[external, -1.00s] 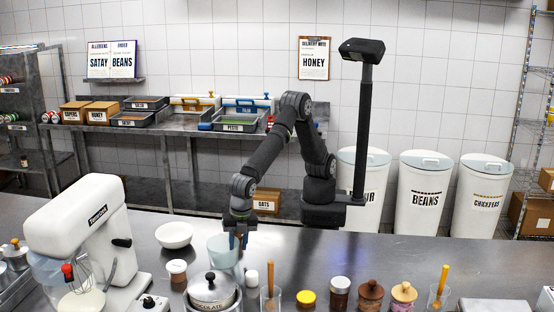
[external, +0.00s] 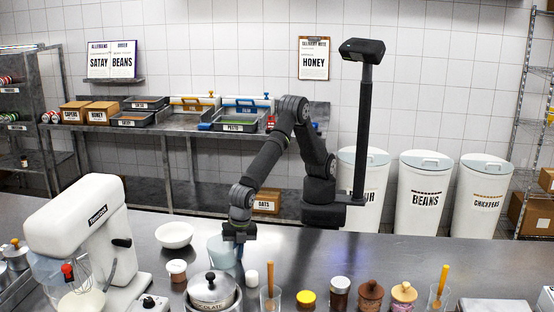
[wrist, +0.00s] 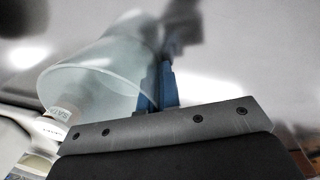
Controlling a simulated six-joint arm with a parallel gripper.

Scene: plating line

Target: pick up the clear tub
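The clear tub (external: 219,251) is a pale, see-through cup standing on the steel counter, left of my gripper (external: 239,249) in the external view. In the wrist view the tub (wrist: 95,80) fills the upper left, its round rim facing the camera. The blue fingers of my gripper (wrist: 157,88) are close together at the tub's right side wall, and the wall appears pinched between them. The fingertips are blurred and partly hidden. The tub's lower part is partly hidden behind the lidded pot in the external view.
A lidded chocolate pot (external: 212,290) stands just in front of the tub. A white bowl (external: 175,235) and a small lidded jar (external: 177,270) are to its left, a white-capped bottle (external: 252,279) to its right. The stand mixer (external: 85,245) is far left. Counter behind is clear.

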